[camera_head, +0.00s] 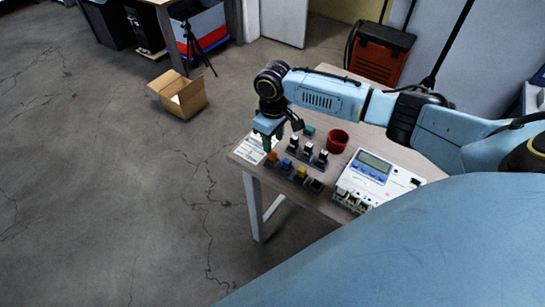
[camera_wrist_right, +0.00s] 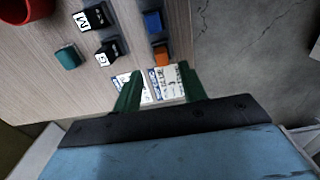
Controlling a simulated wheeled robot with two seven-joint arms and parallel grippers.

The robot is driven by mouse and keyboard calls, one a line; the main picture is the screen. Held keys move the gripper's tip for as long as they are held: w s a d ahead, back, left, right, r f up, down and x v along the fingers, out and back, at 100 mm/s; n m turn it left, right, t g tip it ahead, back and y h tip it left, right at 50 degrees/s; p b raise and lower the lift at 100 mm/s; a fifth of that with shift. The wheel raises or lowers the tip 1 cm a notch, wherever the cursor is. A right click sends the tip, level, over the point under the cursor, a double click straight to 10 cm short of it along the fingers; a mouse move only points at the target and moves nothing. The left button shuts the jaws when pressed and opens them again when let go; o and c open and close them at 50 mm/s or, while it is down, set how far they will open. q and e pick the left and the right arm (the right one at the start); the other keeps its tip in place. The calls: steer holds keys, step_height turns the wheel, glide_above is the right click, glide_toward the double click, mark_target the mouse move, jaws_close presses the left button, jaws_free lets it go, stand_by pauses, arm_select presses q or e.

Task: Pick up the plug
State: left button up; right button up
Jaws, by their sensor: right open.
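Several small coloured plugs stand in a dark row on the table: an orange plug (camera_head: 272,156), a blue plug (camera_head: 286,163), a yellow plug (camera_head: 301,173) and a black one. I cannot tell which one the task means. My right gripper (camera_head: 268,141) is open and empty, with green fingers pointing down, above the table's left end near the orange plug. In the right wrist view the fingers (camera_wrist_right: 160,72) are apart, with the orange plug (camera_wrist_right: 162,56) just ahead of their tips and the blue plug (camera_wrist_right: 153,21) beyond. My left gripper is not in view.
White-and-black lettered blocks (camera_head: 308,149) stand in a second row behind. A teal block (camera_head: 309,131), a red cup (camera_head: 338,141), a white meter box (camera_head: 375,178) and printed cards (camera_head: 250,149) also lie on the table (camera_head: 410,158). A cardboard box (camera_head: 190,103) is on the floor.

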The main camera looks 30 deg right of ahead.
mark_target(273, 153)
step_height(273, 153, down, 5)
steer(key=shift+a+r, duration=0.1)
steer(key=shift+r, duration=0.05)
jaws_close()
